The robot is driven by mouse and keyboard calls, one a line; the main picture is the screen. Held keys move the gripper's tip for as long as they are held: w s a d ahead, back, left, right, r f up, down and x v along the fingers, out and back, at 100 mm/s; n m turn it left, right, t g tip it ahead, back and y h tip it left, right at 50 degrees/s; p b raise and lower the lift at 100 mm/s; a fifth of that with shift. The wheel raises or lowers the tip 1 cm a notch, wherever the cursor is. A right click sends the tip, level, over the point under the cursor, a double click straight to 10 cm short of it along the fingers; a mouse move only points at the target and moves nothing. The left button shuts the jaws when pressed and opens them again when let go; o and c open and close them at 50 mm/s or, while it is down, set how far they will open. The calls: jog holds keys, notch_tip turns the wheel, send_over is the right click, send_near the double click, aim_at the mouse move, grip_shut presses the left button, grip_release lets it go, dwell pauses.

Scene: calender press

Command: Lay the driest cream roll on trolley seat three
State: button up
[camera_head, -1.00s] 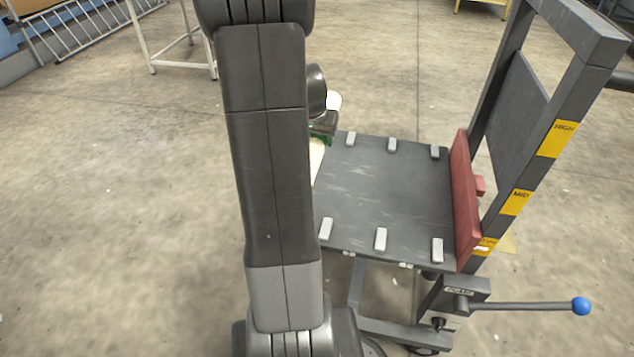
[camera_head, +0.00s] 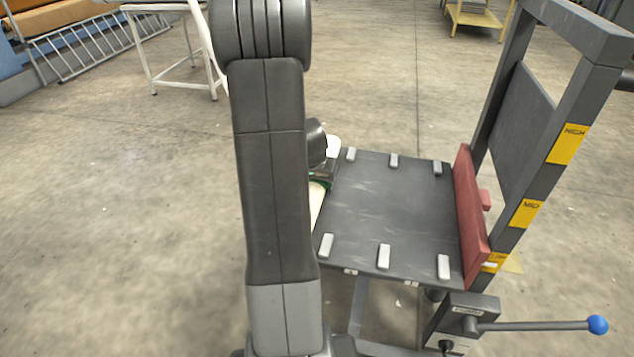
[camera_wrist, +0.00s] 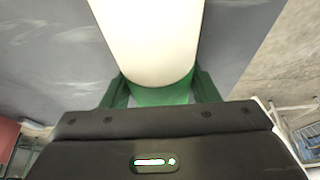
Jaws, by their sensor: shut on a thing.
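A cream roll (camera_wrist: 150,40) is between the green fingers of my gripper (camera_wrist: 160,92) in the wrist view, shut around it. The grey trolley deck (camera_wrist: 50,50) shows behind the roll. In the head view the roll (camera_head: 315,203) shows only in small parts beside my arm, at the left edge of the trolley deck (camera_head: 390,215). My arm hides most of the gripper and roll there. The deck carries several light metal blocks (camera_head: 383,255) in a front row and a back row. No seat numbers are readable. I cannot tell whether the roll touches the deck.
A red bar (camera_head: 469,215) stands along the deck's right side, by a dark frame with yellow labels (camera_head: 525,213). A lever with a blue knob (camera_head: 597,325) sticks out at front right. A white stand (camera_head: 165,50) and yellow rack (camera_head: 475,20) stand behind. Floor at left is clear.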

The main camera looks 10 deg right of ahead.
jog(key=shift+f, duration=0.1)
jog(key=o, duration=0.8)
jog(key=shift+f, duration=0.1)
jog(key=o, duration=0.5)
jog(key=shift+c, duration=0.2)
jog(key=shift+r, duration=0.35)
jog(key=p+v, duration=0.3)
jog(key=v, duration=0.8)
jog(key=shift+s+r+p, duration=0.2)
jog(key=shift+r+p, duration=0.1)
jog(key=shift+r, duration=0.1)
